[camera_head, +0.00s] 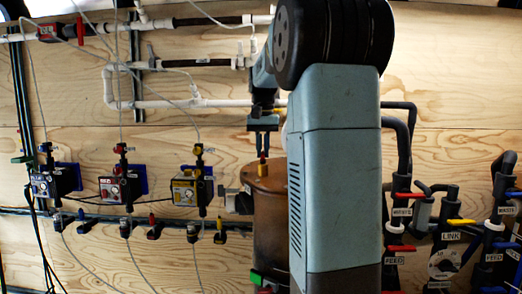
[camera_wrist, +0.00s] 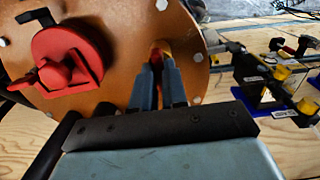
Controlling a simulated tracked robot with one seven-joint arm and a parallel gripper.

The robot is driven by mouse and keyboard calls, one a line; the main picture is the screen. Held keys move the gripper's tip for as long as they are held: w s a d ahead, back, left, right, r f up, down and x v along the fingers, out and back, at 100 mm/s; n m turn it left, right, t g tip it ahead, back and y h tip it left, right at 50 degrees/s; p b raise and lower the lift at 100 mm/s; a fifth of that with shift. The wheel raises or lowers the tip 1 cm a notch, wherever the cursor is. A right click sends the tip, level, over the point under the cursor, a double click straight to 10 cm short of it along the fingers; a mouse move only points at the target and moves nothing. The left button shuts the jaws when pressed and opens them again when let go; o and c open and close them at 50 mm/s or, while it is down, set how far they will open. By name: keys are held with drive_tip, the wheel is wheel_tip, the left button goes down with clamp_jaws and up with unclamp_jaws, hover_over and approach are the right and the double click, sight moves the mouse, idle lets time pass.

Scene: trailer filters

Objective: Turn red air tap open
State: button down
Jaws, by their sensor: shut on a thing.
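The red air tap (camera_head: 263,158) is a small red handle over a brass-coloured fitting (camera_head: 262,171) on top of a copper-brown vessel (camera_head: 270,215). My gripper (camera_head: 263,148) reaches down onto it from above in the head view. In the wrist view my gripper (camera_wrist: 162,62) has its two fingers closed around the red tap (camera_wrist: 160,46), at the right part of the vessel's round brown lid (camera_wrist: 120,48). The fingers hide most of the handle, so I cannot tell its exact angle.
A larger red fitting (camera_wrist: 68,58) stands on the same lid, left of my gripper. Several small valve units, one with a yellow front (camera_head: 186,190), hang on the plywood wall to the left. Dark pipes with coloured handles (camera_head: 402,210) stand at the right.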

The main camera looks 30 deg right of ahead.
sight(262, 153)
drive_tip(key=shift+w+n, duration=0.1)
drive_tip(key=shift+n, duration=0.3)
drive_tip(key=c, duration=1.4)
unclamp_jaws()
drive_tip(key=shift+w+f, duration=0.1)
drive_tip(key=shift+o, duration=1.2)
wheel_tip(262, 153, up, 14)
drive_tip(key=shift+f, duration=0.15)
drive_tip(key=shift+a, duration=0.1)
